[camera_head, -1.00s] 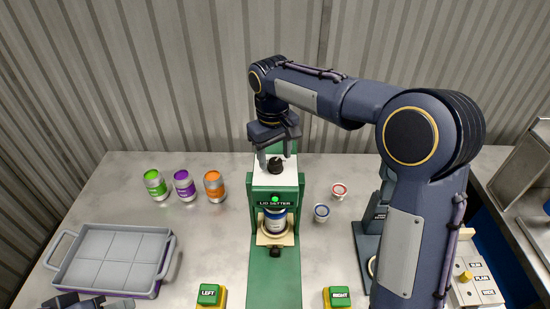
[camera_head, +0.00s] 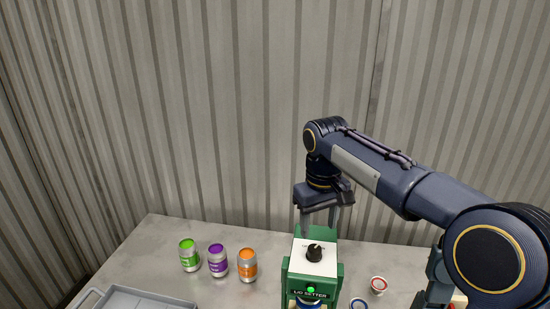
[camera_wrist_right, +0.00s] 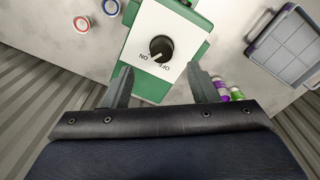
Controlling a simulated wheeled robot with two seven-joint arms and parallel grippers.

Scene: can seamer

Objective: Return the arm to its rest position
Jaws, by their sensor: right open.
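My right gripper (camera_head: 320,222) is open and empty, above and just behind the green lid setter (camera_head: 336,286). In the right wrist view its two fingers (camera_wrist_right: 159,80) are spread apart, with the black knob (camera_wrist_right: 161,48) beyond them and nothing between them. The knob (camera_head: 314,252) sits on the white top plate of the lid setter, apart from the fingers. Its white mark appears to point toward ON. The green lamp (camera_head: 310,290) on the front is lit. The blue top of a can (camera_head: 309,303) shows at the bottom edge, mostly cut off. My left gripper is out of view.
Green (camera_head: 189,255), purple (camera_head: 218,261) and orange (camera_head: 247,265) cans stand left of the lid setter. A grey tray (camera_head: 130,300) is at the lower left. A red-rimmed cup (camera_head: 379,285) and a blue-rimmed one (camera_head: 359,304) stand on the right. A corrugated wall rises behind the table.

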